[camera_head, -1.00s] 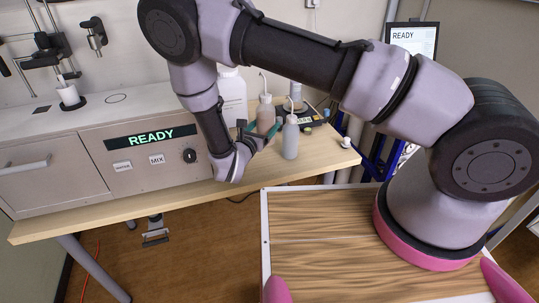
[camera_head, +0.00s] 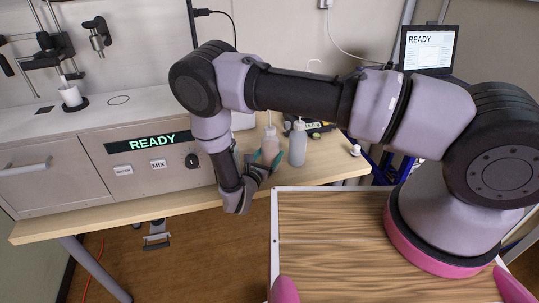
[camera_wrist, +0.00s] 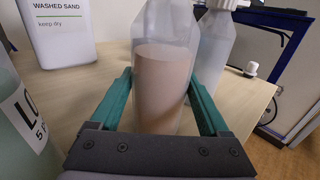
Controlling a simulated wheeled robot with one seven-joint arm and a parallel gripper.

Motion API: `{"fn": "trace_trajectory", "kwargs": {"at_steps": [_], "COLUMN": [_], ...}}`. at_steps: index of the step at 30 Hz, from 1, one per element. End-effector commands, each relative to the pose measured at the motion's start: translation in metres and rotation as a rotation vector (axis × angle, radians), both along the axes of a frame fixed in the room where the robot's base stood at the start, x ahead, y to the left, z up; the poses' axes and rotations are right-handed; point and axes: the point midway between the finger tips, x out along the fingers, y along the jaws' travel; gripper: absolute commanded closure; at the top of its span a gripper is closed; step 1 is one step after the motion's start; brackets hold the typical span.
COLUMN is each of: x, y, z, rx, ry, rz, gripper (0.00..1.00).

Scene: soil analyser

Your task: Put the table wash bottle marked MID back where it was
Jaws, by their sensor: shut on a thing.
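My gripper (camera_head: 266,158) is shut on a wash bottle (camera_head: 270,142) with pinkish-brown liquid. In the wrist view the bottle (camera_wrist: 163,85) stands upright between the teal fingers. Its marking does not show, and its foot is hidden, so I cannot tell whether it touches the table. A second wash bottle (camera_head: 297,147) with greyish contents stands close to its right; in the wrist view it (camera_wrist: 214,50) is partly behind the held one.
A white "WASHED SAND" container (camera_wrist: 57,28) stands behind on the left. The analyser (camera_head: 140,165) reading READY fills the table's left side. A small white object (camera_head: 355,150) lies near the table's right end. Bare wooden table (camera_wrist: 108,62) shows between the sand container and held bottle.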

Motion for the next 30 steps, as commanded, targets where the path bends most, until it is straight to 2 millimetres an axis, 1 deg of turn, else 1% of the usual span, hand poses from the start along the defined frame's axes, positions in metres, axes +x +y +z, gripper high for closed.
{"fn": "trace_trajectory", "kwargs": {"at_steps": [10,11,12,13,19,22,26,30], "x": [0.0,0.0,0.0,0.0,0.0,0.0,-0.017,-0.044], "y": [0.0,0.0,0.0,0.0,0.0,0.001,0.009,0.022], "z": [-0.003,-0.004,-0.004,-0.003,-0.003,0.0,-0.001,-0.001], "rx": [0.001,0.001,0.001,0.001,0.002,0.001,0.001,0.001], "ry": [-0.003,-0.002,-0.002,-0.002,-0.001,0.0,0.0,0.0], "rz": [0.0,0.0,0.0,0.0,0.0,0.0,0.005,0.006], "gripper": [0.52,0.17,0.02,0.0,0.0,0.0,0.0,0.0]}}
